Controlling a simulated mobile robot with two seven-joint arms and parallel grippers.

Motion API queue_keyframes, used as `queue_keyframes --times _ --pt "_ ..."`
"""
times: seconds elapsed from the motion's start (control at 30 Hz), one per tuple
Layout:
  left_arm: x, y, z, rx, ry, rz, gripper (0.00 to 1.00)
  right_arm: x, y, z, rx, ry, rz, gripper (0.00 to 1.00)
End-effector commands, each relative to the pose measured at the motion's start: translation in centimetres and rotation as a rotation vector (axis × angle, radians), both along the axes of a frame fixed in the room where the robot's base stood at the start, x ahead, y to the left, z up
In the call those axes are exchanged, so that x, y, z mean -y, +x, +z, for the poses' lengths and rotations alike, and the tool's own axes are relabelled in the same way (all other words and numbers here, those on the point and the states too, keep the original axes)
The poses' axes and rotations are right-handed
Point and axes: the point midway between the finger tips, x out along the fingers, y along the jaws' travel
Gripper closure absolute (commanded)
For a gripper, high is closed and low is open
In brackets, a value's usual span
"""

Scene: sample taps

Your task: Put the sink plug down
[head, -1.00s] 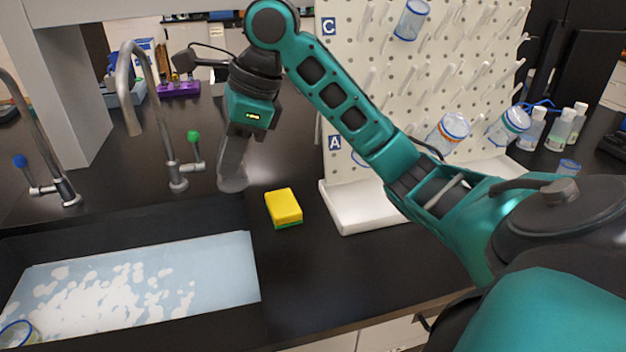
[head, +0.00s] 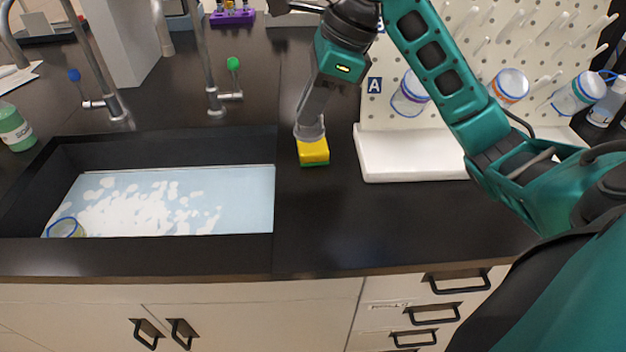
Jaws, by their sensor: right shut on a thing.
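My right gripper (head: 314,108) points down over the counter, right of the sink. It is shut on the sink plug (head: 309,132), a grey, round piece at its fingertips. The gripper hides part of the plug. In the picture the plug overlaps the back of the yellow and green sponge (head: 314,153); I cannot tell whether it touches the sponge or the counter. My left gripper is not in view.
The black sink (head: 150,254) holds bluish water with white foam and a clear, blue-rimmed vessel (head: 66,228). A green-knobbed tap (head: 216,100) and a blue-knobbed tap (head: 113,105) stand behind it. A white tray (head: 415,163) lies below the pegboard. Counter (head: 335,215) in front of the sponge is clear.

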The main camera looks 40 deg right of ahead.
Motion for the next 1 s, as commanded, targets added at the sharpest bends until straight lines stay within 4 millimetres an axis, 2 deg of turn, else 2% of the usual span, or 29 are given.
queue_keyframes --times 0.03,0.3,0.4,0.63,0.83,1.0 --pt "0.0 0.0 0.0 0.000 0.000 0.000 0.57 -0.1 -0.1 -1.3 -0.008 0.005 -0.001 1.00" --pt "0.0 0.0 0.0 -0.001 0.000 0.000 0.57 -0.1 -0.2 -7.5 -0.009 0.006 -0.002 1.00" --pt "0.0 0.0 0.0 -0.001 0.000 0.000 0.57 0.0 -0.1 -9.4 -0.005 0.003 -0.002 1.00" --pt "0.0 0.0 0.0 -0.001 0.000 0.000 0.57 0.1 -0.1 -11.5 -0.003 -0.001 -0.002 1.00" --pt "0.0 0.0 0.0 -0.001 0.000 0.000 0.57 0.1 -0.1 -14.5 -0.004 -0.001 -0.002 1.00" --pt "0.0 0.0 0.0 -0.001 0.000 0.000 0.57 0.1 0.0 -15.3 0.000 -0.001 -0.001 1.00"
